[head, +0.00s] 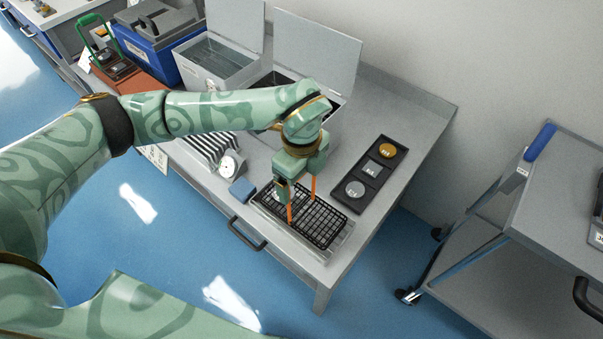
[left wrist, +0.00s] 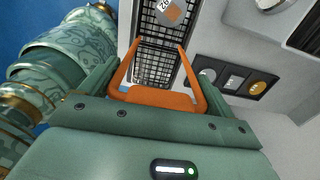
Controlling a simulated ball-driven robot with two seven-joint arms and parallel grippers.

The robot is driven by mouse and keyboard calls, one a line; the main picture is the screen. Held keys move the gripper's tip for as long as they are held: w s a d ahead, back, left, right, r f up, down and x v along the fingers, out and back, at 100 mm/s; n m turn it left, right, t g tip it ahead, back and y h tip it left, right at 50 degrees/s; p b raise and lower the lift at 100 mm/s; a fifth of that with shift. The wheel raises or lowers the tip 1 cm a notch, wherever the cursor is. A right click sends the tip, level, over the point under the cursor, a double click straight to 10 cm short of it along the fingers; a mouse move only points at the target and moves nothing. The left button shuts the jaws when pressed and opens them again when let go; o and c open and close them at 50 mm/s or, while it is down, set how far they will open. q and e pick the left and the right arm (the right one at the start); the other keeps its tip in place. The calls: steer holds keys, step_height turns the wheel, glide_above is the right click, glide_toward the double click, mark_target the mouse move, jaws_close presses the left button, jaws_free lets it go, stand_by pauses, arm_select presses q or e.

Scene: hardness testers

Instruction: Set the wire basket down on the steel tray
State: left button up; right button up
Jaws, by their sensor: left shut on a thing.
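The black wire basket (head: 322,226) is at the front corner of the bench, over the steel tray (head: 342,246), whose pale rim shows around it. I cannot tell whether the basket touches the tray. My left gripper (head: 301,208) points down at the basket with its orange fingers, one on each side of its far part, and is shut on it. In the left wrist view the basket (left wrist: 146,75) lies between the fingertips (left wrist: 158,50), and a labelled orange-and-grey piece (left wrist: 173,12) sits in it. My right gripper is not in view.
Open-lidded boxes (head: 214,63) stand behind. A grey trolley (head: 500,262) stands apart at right.

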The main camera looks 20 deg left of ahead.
arm_select(q)
steer(key=shift+f, duration=0.25)
steer(key=o, duration=1.4)
steer(key=shift+c, duration=0.2)
step_height(320, 180, up, 16)
steer(key=p, duration=0.4)
steer(key=shift+r+p, duration=0.2)
steer(key=shift+p, duration=0.2)
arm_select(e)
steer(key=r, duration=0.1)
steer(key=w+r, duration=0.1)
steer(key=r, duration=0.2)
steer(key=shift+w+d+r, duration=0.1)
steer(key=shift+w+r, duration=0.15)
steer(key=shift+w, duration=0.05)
arm_select(q)
steer(key=shift+d+f, duration=0.1)
